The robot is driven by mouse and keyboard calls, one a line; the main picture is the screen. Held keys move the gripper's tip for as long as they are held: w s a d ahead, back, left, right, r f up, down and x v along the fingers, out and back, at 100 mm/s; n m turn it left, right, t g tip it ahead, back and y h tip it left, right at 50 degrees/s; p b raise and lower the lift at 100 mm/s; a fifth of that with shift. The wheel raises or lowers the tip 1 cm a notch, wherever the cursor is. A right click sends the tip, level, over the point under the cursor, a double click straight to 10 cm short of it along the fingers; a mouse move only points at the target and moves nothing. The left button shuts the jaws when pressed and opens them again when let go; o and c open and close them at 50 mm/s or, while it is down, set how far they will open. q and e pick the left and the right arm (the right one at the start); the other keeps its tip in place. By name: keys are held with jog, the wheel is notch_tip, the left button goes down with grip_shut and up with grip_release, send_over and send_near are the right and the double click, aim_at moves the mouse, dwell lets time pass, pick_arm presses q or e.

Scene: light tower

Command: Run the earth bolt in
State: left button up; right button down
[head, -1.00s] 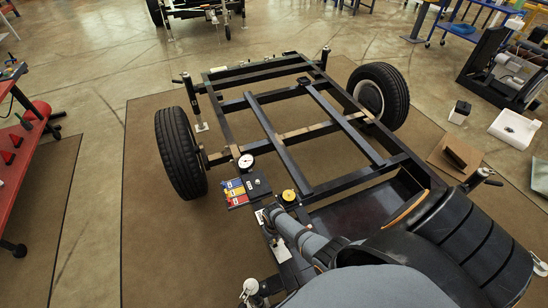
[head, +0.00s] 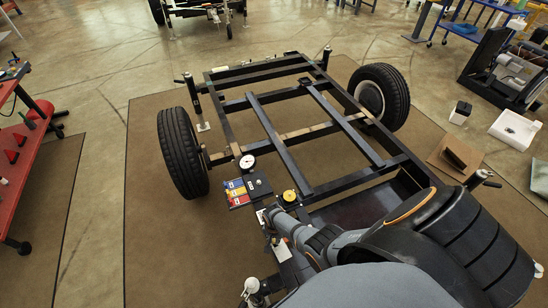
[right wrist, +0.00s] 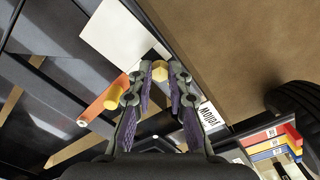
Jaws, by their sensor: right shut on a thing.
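In the right wrist view, a yellow, brass-like hexagonal bolt head (right wrist: 160,71) sits between the fingertips of my right gripper (right wrist: 161,68). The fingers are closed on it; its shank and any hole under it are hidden. In the head view my right gripper (head: 270,213) is at the near left rail of the black frame (head: 283,148), just below the coloured blocks. The bolt is too small to make out there. My left gripper is not in view.
Close by are a dial gauge (head: 246,162), coloured blocks (head: 236,191), a yellow round part (head: 290,195) and a white plate (head: 282,250). The right wrist view shows an orange cylinder (right wrist: 103,107) left of the fingers. Wheels (head: 182,152) flank the frame. The brown mat (head: 150,240) is clear at left.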

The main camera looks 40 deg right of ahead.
jog(key=m, duration=0.6)
jog(key=shift+w+r+m, duration=0.1)
jog(key=shift+w+m, duration=0.15)
jog(key=shift+m, duration=0.05)
jog(key=m, duration=0.3)
jog(key=shift+m+p, duration=0.3)
jog(key=shift+p, duration=0.05)
jog(key=m, duration=0.3)
jog(key=shift+w+m, duration=0.15)
jog(key=shift+m, duration=0.15)
jog(key=m, duration=0.5)
jog(key=shift+w+d, duration=0.1)
jog(key=shift+d, duration=0.05)
jog(key=m, duration=0.6)
jog(key=shift+w, duration=0.1)
jog(key=shift+d, duration=0.1)
jog(key=c, duration=1.3)
grip_release()
jog(key=shift+o, duration=0.2)
jog(key=shift+s, duration=0.2)
jog(key=shift+s, duration=0.1)
